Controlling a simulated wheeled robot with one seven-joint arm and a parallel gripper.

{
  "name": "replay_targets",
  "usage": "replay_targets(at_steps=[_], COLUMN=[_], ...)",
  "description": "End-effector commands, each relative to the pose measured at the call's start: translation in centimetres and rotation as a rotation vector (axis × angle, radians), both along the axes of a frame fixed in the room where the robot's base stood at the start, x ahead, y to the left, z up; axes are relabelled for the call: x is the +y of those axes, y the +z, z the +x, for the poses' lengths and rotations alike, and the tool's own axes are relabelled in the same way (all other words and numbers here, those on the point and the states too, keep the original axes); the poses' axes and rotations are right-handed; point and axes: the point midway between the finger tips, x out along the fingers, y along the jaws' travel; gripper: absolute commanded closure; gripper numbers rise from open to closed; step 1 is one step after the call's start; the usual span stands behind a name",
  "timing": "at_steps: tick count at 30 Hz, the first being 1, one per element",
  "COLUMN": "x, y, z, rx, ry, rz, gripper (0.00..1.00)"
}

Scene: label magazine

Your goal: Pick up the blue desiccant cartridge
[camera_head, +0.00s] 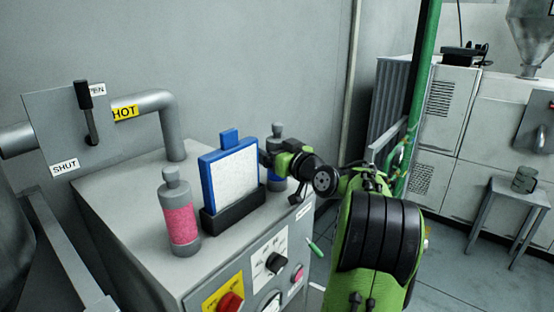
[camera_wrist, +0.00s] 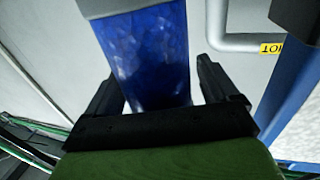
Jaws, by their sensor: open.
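The blue desiccant cartridge (camera_head: 276,179) stands upright on the grey cabinet top, with a grey cap and a knob above its blue body. In the head view it is partly hidden behind the blue-framed white filter panel and my gripper. My gripper (camera_head: 270,160) is at the cartridge, reaching in from the right. In the wrist view the blue body (camera_wrist: 150,55) lies between my two black fingers (camera_wrist: 158,90), which stand apart on either side. A gap shows beside the right finger, so the jaws are open around it. Contact on the left side is unclear.
The blue-framed panel (camera_head: 229,176) stands in a black holder (camera_head: 234,214) close to the left of the cartridge. A pink cartridge (camera_head: 180,215) stands further left. A pipe marked HOT (camera_head: 150,103) rises behind. Knobs line the cabinet front (camera_head: 275,262).

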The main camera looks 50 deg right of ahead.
Motion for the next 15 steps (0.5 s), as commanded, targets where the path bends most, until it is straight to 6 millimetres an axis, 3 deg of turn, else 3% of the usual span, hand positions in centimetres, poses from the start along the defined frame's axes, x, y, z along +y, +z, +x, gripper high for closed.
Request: replay_targets(at_steps=[3,15], x=[0.0,0.02], y=[-0.07,-0.08], z=[-0.05,-0.09], rx=[0.0,0.001], ry=[0.0,0.0], rz=[0.0,0.0], gripper=[0.16,0.77])
